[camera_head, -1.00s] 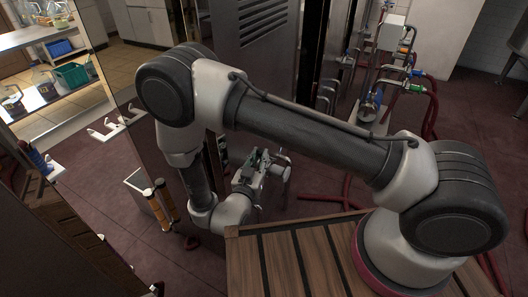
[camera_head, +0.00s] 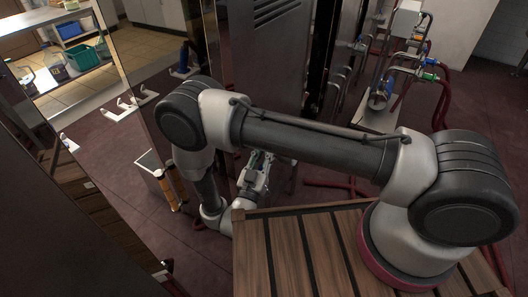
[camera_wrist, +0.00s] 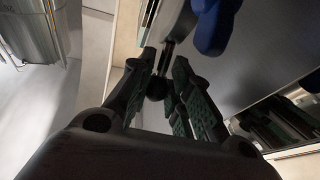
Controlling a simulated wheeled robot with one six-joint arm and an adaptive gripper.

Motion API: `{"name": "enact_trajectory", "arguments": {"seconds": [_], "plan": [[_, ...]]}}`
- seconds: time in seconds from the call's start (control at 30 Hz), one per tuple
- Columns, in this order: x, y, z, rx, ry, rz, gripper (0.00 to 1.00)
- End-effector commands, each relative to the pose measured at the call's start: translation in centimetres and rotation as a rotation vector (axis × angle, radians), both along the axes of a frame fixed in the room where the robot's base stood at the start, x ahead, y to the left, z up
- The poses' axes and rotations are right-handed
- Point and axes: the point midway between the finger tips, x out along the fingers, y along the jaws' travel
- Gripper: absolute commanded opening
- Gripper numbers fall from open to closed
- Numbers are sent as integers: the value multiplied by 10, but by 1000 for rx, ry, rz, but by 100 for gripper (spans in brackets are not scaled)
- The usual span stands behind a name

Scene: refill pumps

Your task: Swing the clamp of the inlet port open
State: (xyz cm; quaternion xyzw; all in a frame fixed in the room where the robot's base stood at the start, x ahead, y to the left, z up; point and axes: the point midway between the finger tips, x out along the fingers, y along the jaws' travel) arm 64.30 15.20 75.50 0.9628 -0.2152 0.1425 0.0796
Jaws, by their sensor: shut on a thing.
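My gripper (camera_wrist: 166,66) shows from behind in the wrist view, its two green-padded fingers close together around a slim dark and metal part. I take this part to be the clamp (camera_wrist: 169,48) of the inlet port, but the fingers hide most of it. A pale metal rim (camera_wrist: 172,18) lies just beyond the fingertips, with a rounded blue part (camera_wrist: 212,26) to its right. In the head view my gripper (camera_head: 257,168) is low beside the steel cabinet, partly hidden by my arm. The clamp and port cannot be made out there.
A tall steel cabinet (camera_head: 262,70) stands close behind my arm. Pipes with blue and green fittings (camera_head: 428,76) and dark red hoses (camera_head: 437,112) are at the right. A small box with orange-brown cylinders (camera_head: 172,188) stands left of my arm. Open dark red floor (camera_head: 115,165) lies at the left.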

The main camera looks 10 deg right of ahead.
Motion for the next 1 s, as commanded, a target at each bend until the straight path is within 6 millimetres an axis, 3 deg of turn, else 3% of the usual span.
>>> {"name": "enact_trajectory", "arguments": {"seconds": [0.07, 0.1, 0.2, 0.57, 1.0], "plan": [[0, 0, 0, 1, 1, 1, 0], [0, 0, 0, 1, 1, 1, 23], [0, 0, 0, 1, 1, 0, 41], [0, 0, 4, 1, 1, 0, 41], [0, 0, 82, 2, 0, 0, 41]]}}
